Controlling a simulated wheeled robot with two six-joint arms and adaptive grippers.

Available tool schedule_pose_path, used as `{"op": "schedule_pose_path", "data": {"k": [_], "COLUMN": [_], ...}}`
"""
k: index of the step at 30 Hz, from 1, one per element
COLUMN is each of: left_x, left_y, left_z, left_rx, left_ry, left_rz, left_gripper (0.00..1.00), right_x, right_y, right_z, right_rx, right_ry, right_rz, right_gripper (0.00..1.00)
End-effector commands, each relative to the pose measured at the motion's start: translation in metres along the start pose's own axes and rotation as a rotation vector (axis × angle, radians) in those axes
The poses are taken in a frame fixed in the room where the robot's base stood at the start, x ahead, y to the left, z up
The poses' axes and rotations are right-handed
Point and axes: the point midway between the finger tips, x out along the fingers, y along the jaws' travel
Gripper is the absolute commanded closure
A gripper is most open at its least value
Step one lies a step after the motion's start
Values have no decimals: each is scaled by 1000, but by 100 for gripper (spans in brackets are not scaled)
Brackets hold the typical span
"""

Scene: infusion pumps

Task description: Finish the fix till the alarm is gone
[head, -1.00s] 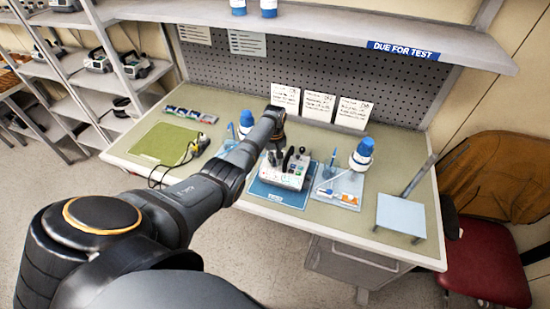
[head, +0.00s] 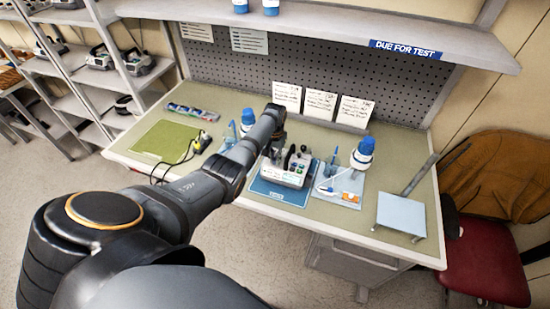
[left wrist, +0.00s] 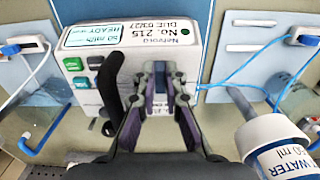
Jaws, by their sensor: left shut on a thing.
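The infusion pump (head: 285,174) stands on a blue mat (head: 277,193) in the middle of the bench. The left wrist view shows its white case (left wrist: 120,36) with a "No. 215" label, a green dot and a screen (left wrist: 93,36) that reads as 50 ml/h READY. The fingers largely hide that part. My right gripper is not in view.
A bottle marked WATER (left wrist: 285,150) is close to the left gripper. A green mat (head: 165,141) lies left, a pale stand (head: 402,212) right. A shelf (head: 330,25) overhangs the back.

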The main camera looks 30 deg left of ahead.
Motion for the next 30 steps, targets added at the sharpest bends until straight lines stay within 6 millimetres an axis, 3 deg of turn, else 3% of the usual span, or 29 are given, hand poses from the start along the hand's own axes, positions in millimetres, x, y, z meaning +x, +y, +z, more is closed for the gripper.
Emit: {"op": "schedule_pose_path", "data": {"k": [12, 13, 17, 26, 30], "left_x": [-1, -1, -1, -1, -15], "left_y": [0, 0, 0, 0, 0], "left_z": [-1, -1, -1, 0, -1], "left_rx": [5, 5, 5, 4, 4], "left_ry": [2, 2, 1, 1, 3], "left_rz": [1, 1, 1, 0, 0], "left_gripper": [100, 86, 68, 67, 67], "right_x": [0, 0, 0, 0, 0], "right_y": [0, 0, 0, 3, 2], "right_z": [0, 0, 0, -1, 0], "right_rx": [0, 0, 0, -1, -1], "right_ry": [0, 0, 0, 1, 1], "right_rz": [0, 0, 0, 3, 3], "right_gripper": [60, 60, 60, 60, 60]}}
